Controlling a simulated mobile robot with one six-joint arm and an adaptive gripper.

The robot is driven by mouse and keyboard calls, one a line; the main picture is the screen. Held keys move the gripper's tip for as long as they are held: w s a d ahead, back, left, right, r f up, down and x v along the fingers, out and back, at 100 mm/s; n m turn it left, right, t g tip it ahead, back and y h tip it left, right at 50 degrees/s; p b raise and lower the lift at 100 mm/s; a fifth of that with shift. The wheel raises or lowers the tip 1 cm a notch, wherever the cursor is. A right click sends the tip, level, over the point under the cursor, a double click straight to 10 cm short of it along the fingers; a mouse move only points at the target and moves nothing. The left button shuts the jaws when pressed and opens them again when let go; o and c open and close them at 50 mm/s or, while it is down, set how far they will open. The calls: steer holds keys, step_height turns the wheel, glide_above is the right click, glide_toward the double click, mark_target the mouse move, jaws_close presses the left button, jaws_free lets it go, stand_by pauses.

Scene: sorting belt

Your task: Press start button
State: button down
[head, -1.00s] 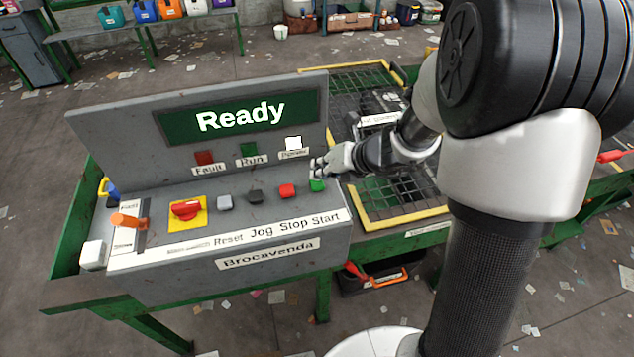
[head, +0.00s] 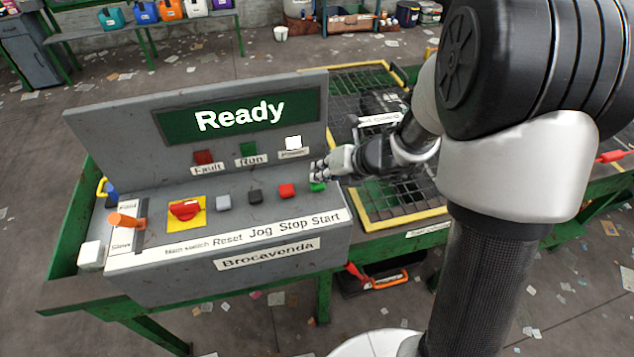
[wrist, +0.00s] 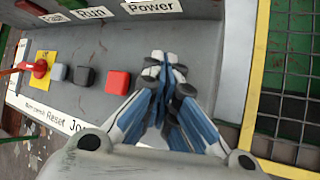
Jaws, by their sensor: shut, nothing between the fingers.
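The green start button (head: 318,187) is at the right end of the button row on the grey control panel (head: 180,262), above the "Start" label (head: 326,219). My gripper (head: 319,173) is shut and empty, its fingertips directly above and slightly behind the button in the head view. I cannot tell whether they touch it. In the wrist view my gripper (wrist: 165,65) points down at the panel and hides the start button. The red stop button (wrist: 118,82) is just left of the fingers. The screen (head: 238,117) reads "Ready".
Left of the stop button are the black jog button (head: 255,196), the grey reset button (head: 224,202), the red main switch (head: 186,209) and an orange lever (head: 127,221). The lamp panel rises behind. A yellow-edged grid (head: 400,215) lies to the right.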

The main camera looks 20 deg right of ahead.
steer(key=shift+f, duration=0.35)
steer(key=shift+r, duration=0.15)
steer(key=shift+r+p, duration=0.8)
steer(key=shift+r, duration=0.05)
step_height(320, 180, up, 5)
steer(key=p, duration=0.5)
steer(key=shift+r, duration=0.1)
stand_by(0.6)
